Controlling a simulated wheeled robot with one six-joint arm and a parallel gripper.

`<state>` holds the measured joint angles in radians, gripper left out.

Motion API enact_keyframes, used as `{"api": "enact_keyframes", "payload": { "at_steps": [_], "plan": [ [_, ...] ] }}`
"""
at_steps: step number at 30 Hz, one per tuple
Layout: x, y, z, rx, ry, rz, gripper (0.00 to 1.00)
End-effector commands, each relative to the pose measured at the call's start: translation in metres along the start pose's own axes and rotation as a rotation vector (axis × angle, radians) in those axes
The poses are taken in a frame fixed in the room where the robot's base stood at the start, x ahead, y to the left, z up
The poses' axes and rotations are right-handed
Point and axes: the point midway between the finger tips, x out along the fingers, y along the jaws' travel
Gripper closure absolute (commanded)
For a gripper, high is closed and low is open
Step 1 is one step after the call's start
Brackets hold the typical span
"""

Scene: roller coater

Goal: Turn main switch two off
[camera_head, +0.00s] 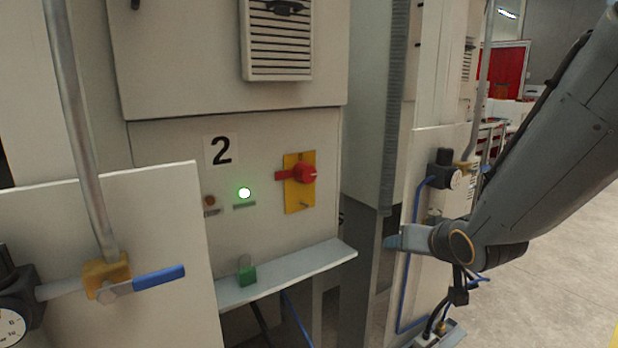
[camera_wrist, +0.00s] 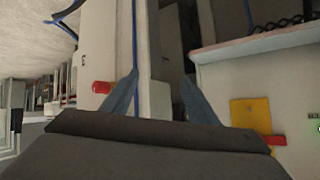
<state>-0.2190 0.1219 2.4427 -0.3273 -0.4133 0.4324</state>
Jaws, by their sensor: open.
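Main switch two is a red rotary handle (camera_head: 304,174) on a yellow plate (camera_head: 299,197), right of the black "2" label (camera_head: 221,150) on a beige panel. The handle lies roughly level, its grip pointing left. In the wrist view, which appears upside down, the yellow plate (camera_wrist: 247,111) and part of the red handle (camera_wrist: 276,140) show at lower right. My gripper (camera_head: 393,242) is to the right of and below the switch, apart from it. In the wrist view its two fingers (camera_wrist: 158,98) are spread with nothing between them.
A green light (camera_head: 244,193) glows left of the switch. A grey shelf (camera_head: 300,272) juts out below it, with a green block (camera_head: 246,273) on it. A pipe with a blue-handled valve (camera_head: 158,278) stands left. Another cabinet (camera_head: 437,215) is near my gripper. Open floor lies right.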

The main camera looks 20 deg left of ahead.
Motion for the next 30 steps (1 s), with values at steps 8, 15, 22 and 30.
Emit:
{"api": "enact_keyframes", "payload": {
  "at_steps": [8, 15, 22, 30],
  "plan": [
    [-0.009, -0.149, -0.082, 0.043, 0.325, -0.466, 0.46],
    [-0.028, -0.194, -0.099, 0.073, 0.392, -0.637, 0.46],
    [-0.008, -0.212, -0.111, 0.074, 0.394, -0.643, 0.46],
    [0.019, -0.232, -0.125, 0.074, 0.394, -0.640, 0.46]
  ]
}}
